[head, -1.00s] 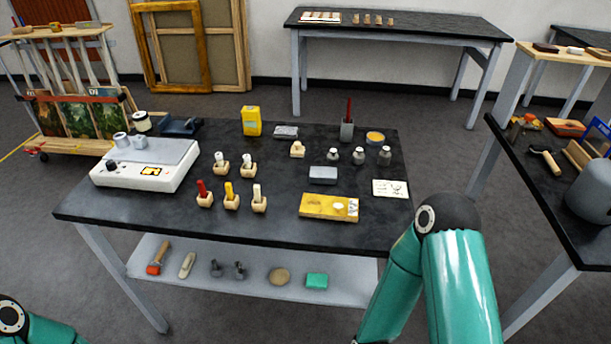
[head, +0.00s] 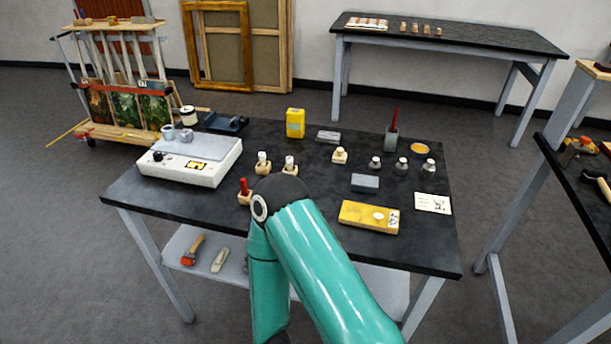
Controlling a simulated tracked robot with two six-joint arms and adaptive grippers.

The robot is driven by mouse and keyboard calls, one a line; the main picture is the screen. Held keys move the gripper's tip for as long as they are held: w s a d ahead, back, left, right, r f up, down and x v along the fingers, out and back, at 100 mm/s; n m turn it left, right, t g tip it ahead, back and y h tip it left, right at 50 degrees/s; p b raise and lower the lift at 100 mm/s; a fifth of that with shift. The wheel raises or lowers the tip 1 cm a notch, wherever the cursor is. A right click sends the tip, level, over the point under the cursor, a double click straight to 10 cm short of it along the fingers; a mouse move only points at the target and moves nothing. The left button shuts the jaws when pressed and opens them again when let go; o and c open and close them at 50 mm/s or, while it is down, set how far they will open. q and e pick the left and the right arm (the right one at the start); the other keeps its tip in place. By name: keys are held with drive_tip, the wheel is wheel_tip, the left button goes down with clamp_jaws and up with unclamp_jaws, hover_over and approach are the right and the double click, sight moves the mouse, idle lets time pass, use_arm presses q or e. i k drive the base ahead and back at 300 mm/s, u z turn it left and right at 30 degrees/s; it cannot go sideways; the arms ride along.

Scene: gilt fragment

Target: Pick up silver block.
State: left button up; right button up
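A silver-grey block (head: 365,182) lies flat on the black table (head: 320,220), right of the middle, behind a yellow box. A second grey, flat piece (head: 328,136) lies farther back; I cannot tell its material. My teal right arm rises from the bottom edge in front of the table and bends at a dark elbow, covering the table's front middle. Its gripper is not visible. My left arm and gripper are out of view. Nothing touches the silver-grey block.
The yellow box (head: 369,216) lies in front of the block, with a white card (head: 432,203) to the right. Small metal weights (head: 402,166) stand behind it. A white scale (head: 190,160) is at the left. A lower shelf (head: 228,281) holds tools.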

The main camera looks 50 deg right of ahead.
sight(369, 185)
drive_tip(key=u, duration=0.25)
drive_tip(key=k, duration=1.75)
drive_tip(key=z, duration=0.8)
drive_tip(key=i, duration=0.85)
